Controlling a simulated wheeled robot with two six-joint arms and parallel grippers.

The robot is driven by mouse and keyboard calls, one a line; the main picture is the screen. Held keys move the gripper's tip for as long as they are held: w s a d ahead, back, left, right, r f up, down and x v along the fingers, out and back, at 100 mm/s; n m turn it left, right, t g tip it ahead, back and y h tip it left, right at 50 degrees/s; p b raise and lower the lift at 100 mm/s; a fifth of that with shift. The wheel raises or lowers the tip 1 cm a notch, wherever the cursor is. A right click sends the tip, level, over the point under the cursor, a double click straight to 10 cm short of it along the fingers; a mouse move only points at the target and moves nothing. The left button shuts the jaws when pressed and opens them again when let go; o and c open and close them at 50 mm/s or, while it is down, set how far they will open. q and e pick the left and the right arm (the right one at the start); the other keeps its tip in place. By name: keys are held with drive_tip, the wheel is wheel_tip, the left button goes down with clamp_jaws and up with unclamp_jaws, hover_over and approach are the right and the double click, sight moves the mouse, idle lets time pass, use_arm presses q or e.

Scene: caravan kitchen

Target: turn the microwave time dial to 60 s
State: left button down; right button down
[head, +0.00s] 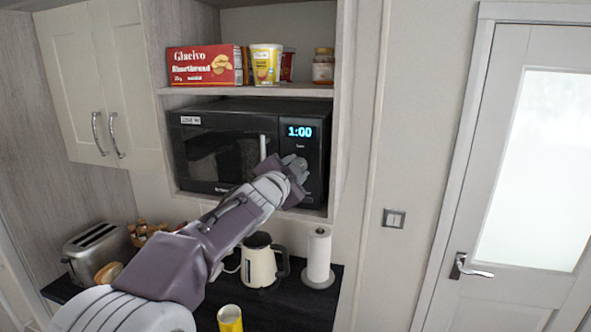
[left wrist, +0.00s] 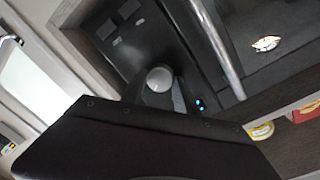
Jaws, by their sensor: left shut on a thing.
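The black microwave (head: 215,150) sits in a shelf niche with its door closed. Its display (head: 300,131) reads 1:00 in blue digits. My left gripper (head: 297,168) is at the control panel just below the display and hides the dial in the head view. In the left wrist view, the round silver-grey time dial (left wrist: 159,77) is between the dark fingers of my left gripper (left wrist: 160,92), which is shut on it. The lit display (left wrist: 199,105) shows beside it, too small to read there. My right gripper is not in view.
The microwave's vertical door handle (head: 263,148) is just left of my gripper. A shelf above holds a red shortbread box (head: 205,65) and a yellow cup (head: 265,64). Below, a kettle (head: 258,266), paper roll (head: 318,256), toaster (head: 98,250) and yellow can (head: 230,319) stand on the dark counter.

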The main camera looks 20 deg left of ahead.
use_arm(q)
drive_tip(key=c, duration=0.9)
unclamp_jaws()
drive_tip(key=s, duration=0.9)
drive_tip(key=shift+a+r+p, duration=0.25)
drive_tip(key=shift+a+p, duration=0.05)
